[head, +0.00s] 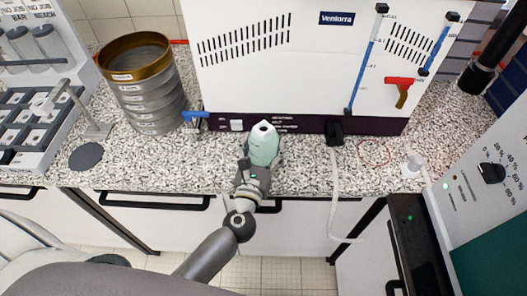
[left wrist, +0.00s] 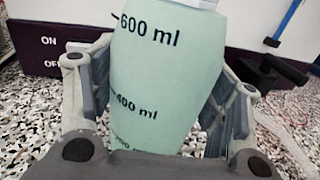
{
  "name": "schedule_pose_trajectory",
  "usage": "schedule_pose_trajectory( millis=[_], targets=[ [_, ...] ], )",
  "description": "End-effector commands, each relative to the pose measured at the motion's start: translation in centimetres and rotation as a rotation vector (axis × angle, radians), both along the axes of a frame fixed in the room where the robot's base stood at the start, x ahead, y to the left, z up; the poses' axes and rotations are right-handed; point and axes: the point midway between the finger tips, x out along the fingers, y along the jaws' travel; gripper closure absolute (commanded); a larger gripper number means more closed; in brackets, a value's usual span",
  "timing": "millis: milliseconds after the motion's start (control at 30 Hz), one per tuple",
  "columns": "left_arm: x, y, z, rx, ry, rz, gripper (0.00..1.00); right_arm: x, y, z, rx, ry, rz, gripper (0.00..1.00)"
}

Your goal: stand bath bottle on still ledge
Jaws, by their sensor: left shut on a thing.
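The bath bottle (head: 264,145) is pale green with a white top and stands roughly upright over the speckled worktop, in front of the white Ventorra cabinet. My left gripper (head: 260,165) is shut on it from the front. In the left wrist view the bottle (left wrist: 155,80) fills the middle, with 600 ml and 400 ml marks, between the two fingers of my left gripper (left wrist: 158,98). The bottle's base is hidden, so I cannot tell whether it touches the worktop. A dark ledge-like strip (head: 305,123) with white lettering runs along the cabinet's foot, just behind the bottle. My right gripper is not in view.
A sieve stack (head: 150,95) with a brown top ring stands at left, beside a blue-handled tap (head: 195,115). A black block (head: 334,131) with a pale hose (head: 334,190) is right of the bottle. A red loop (head: 373,153) lies further right. Worktop (head: 215,165) left of the bottle is clear.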

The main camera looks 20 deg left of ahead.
Motion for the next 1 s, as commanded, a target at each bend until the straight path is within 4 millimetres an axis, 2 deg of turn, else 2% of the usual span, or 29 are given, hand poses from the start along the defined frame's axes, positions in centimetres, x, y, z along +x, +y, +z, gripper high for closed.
schedule_pose_trajectory(
  millis=[367,400,567,1000],
  targets=[
    [0.0,-0.01,-0.42,0.0,-0.002,0.0,0.58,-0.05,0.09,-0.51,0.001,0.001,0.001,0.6],
    [-0.01,-0.01,-0.46,0.0,-0.001,0.0,0.3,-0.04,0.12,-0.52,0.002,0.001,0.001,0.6],
    [-0.01,-0.01,-0.34,0.0,-0.001,0.0,0.09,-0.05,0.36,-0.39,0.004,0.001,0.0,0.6],
    [-0.01,-0.02,0.17,0.0,-0.001,0.0,0.09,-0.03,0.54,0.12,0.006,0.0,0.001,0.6]
  ],
)
